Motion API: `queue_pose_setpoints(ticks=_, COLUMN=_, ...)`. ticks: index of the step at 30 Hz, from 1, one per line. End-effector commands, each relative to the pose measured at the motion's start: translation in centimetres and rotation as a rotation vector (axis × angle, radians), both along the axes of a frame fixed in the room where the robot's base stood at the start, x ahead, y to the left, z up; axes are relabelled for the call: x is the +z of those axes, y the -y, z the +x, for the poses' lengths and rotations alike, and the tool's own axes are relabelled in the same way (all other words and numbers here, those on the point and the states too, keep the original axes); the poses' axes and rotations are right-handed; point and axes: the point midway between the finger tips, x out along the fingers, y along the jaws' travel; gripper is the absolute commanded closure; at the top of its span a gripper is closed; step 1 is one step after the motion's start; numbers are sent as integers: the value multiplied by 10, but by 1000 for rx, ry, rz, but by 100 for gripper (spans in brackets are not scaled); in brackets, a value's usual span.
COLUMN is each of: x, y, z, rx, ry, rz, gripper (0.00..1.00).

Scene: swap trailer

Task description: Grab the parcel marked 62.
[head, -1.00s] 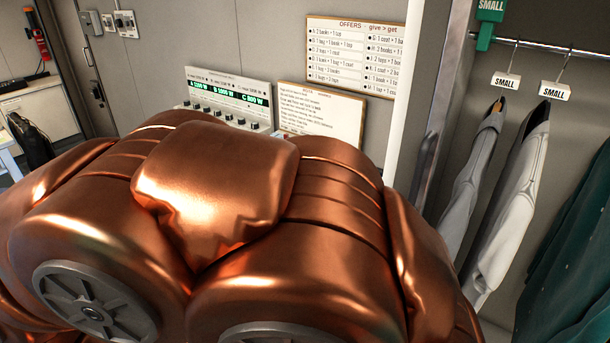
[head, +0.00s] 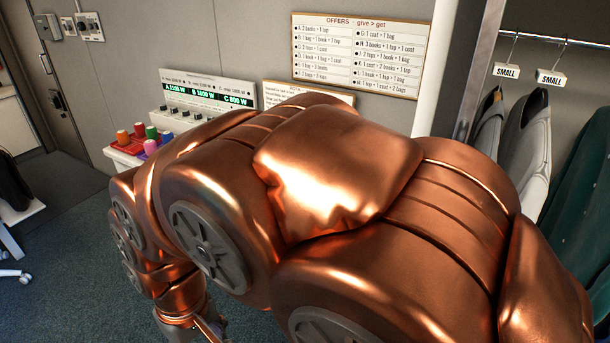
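No parcel marked 62 shows in the head view. My copper-coloured arm fills the middle and right of the picture and hides much of what lies behind it. The arm bends down at the left, and what looks like the top of my gripper (head: 207,326) shows at the bottom edge. Its fingertips are cut off, so I cannot see whether it is open or holds anything.
Colored spools or cups (head: 151,134) stand on a small counter by the wall, near a control panel (head: 205,92). An offers board (head: 360,52) hangs behind. Coats (head: 527,150) hang on a rail at right. Dark carpet (head: 60,265) is open at left.

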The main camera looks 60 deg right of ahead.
Motion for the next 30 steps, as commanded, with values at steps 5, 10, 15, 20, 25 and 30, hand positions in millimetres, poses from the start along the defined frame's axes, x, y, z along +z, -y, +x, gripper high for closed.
queue_pose_setpoints(ticks=5, x=-25, y=24, z=101, rx=-199, ry=210, rz=12, gripper=8)
queue_pose_setpoints(ticks=10, x=-39, y=82, z=188, rx=-400, ry=426, rz=-45, gripper=8)
queue_pose_setpoints(ticks=15, x=-50, y=167, z=251, rx=-595, ry=627, rz=-172, gripper=8)
queue_pose_setpoints(ticks=20, x=-55, y=259, z=282, rx=-759, ry=800, rz=-345, gripper=8)
queue_pose_setpoints(ticks=25, x=-59, y=356, z=281, rx=-909, ry=951, rz=-583, gripper=8)
queue_pose_setpoints(ticks=30, x=-60, y=438, z=252, rx=-1024, ry=1062, rz=-859, gripper=8)
